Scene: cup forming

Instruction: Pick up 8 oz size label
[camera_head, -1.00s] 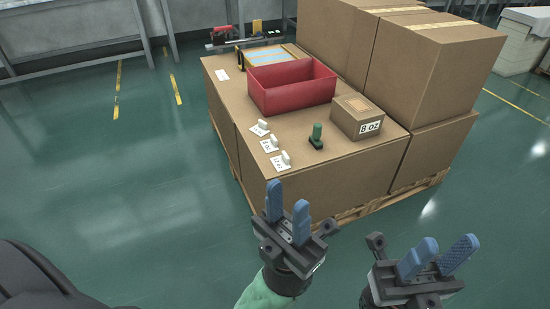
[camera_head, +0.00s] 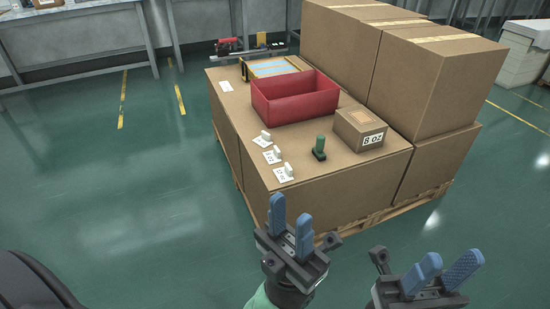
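Three small white size labels with raised white grips lie in a row near the left front edge of the cardboard-topped stack: a far one (camera_head: 263,139), a middle one (camera_head: 272,155) and a near one (camera_head: 284,173). Their print is too small to tell surely which reads 8 oz. A small brown box (camera_head: 358,128) marked "8 OZ" stands to their right. My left gripper (camera_head: 290,214) is open and empty, in front of the stack and below the near label in the picture. My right gripper (camera_head: 449,266) is open and empty, further right, away from the labels.
A red open bin (camera_head: 295,110) stands behind the labels. A green-handled stamp-like tool (camera_head: 320,147) stands between the labels and the small box. Tall cartons (camera_head: 440,85) rise at the right. The stack rests on a wooden pallet (camera_head: 372,222). The green floor at left is clear.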

